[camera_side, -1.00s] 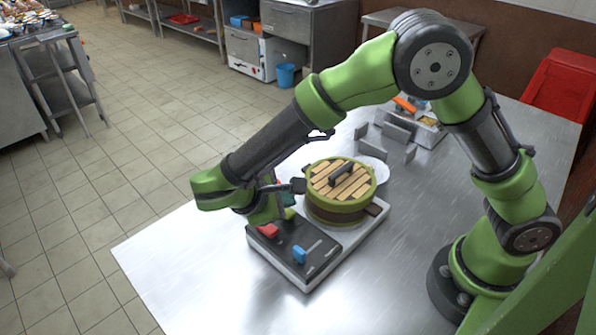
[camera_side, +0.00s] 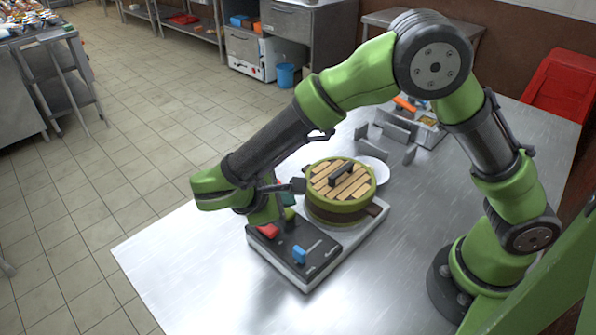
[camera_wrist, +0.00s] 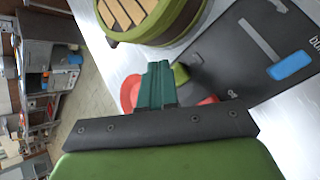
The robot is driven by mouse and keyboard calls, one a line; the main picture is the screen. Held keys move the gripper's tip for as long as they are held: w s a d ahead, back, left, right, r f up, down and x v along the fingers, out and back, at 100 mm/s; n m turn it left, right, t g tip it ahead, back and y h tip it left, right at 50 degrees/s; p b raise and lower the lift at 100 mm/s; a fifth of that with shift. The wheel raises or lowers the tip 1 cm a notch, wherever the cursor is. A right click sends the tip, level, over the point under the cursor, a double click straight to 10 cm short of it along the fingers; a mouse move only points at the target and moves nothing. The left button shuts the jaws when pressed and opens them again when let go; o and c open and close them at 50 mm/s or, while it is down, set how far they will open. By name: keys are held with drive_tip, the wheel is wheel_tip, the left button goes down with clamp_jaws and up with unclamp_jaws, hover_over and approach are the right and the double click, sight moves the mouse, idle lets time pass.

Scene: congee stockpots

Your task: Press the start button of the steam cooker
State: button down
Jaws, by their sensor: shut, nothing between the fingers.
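The steam cooker has a pale base with a dark control panel (camera_side: 318,262) at its front. A round green-rimmed pot (camera_side: 340,207) with a slatted wooden lid stands on the base behind the panel. A red control (camera_side: 268,231) and a small green control (camera_side: 289,214) are at the panel's left end. In the wrist view the red part (camera_wrist: 130,92) shows on both sides of my fingers, with the green part (camera_wrist: 181,73) beside them. My gripper (camera_wrist: 158,72) is shut and empty, low over these controls. Its fingers partly hide them, and contact cannot be told.
A blue slider knob (camera_side: 299,254) sits on the panel, right of my gripper. A white plate (camera_side: 376,170), grey upright dividers (camera_side: 396,134) and a food tray (camera_side: 428,132) are behind the pot. The steel table's front is clear.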

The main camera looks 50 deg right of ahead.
drive_tip(key=shift+f, duration=0.1)
drive_tip(key=shift+f, duration=0.35)
drive_tip(key=shift+f, duration=0.45)
idle(0.7)
drive_tip(key=shift+r, duration=0.9)
drive_tip(key=shift+r, duration=2.5)
